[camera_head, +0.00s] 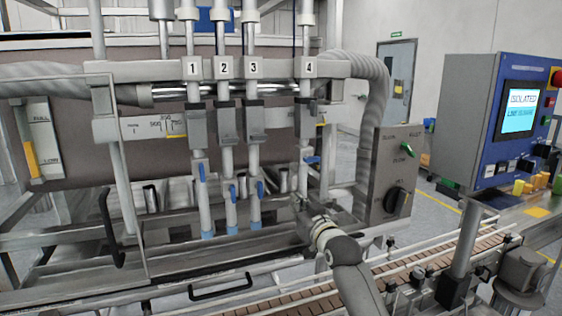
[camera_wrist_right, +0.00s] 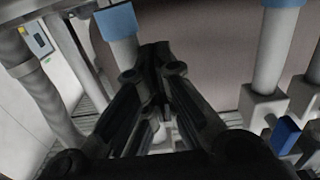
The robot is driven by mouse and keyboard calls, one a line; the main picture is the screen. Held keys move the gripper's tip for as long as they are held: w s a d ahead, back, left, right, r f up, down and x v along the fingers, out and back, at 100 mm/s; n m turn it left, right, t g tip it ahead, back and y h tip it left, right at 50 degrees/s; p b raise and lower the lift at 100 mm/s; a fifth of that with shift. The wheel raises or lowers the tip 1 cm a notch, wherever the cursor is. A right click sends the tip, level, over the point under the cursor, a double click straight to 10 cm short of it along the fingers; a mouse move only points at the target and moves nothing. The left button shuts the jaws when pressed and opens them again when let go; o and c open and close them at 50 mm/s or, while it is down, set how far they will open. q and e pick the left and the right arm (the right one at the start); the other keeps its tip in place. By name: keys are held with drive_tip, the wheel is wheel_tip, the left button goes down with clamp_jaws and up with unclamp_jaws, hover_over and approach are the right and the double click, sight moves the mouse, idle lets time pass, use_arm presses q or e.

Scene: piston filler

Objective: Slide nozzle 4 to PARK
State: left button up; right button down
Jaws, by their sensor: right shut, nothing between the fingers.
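Nozzle 4 hangs from its carriage labelled 4 (camera_head: 310,68), at the right end of the rail and apart from nozzles 1 (camera_head: 193,68), 2 (camera_head: 224,68) and 3 (camera_head: 253,68). Its lower tube has a blue lever and reaches down behind my right gripper (camera_head: 298,203). That gripper is shut and empty, low beside the bottom of nozzle 4; contact cannot be told. In the right wrist view its fingers (camera_wrist_right: 157,58) are together, close to a blue-tipped tube (camera_wrist_right: 118,22). No PARK mark is readable. My left gripper is not in view.
Nozzles 1 to 3 stand close together on the left. A grey control box (camera_head: 395,170) with a black knob stands right of nozzle 4. A conveyor (camera_head: 400,275) runs along the front. A blue panel (camera_head: 500,110) reads ISOLATED.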

drive_tip(key=shift+a, duration=0.2)
drive_tip(key=p+v, duration=0.2)
drive_tip(key=a+p+v, duration=0.1)
drive_tip(key=p+v, duration=0.1)
drive_tip(key=v, duration=0.1)
drive_tip(key=shift+s+r, duration=0.15)
drive_tip(key=shift+s, duration=0.15)
drive_tip(key=p+v, duration=0.1)
drive_tip(key=v, duration=0.2)
drive_tip(key=shift+p, duration=0.4)
drive_tip(key=shift+f, duration=0.2)
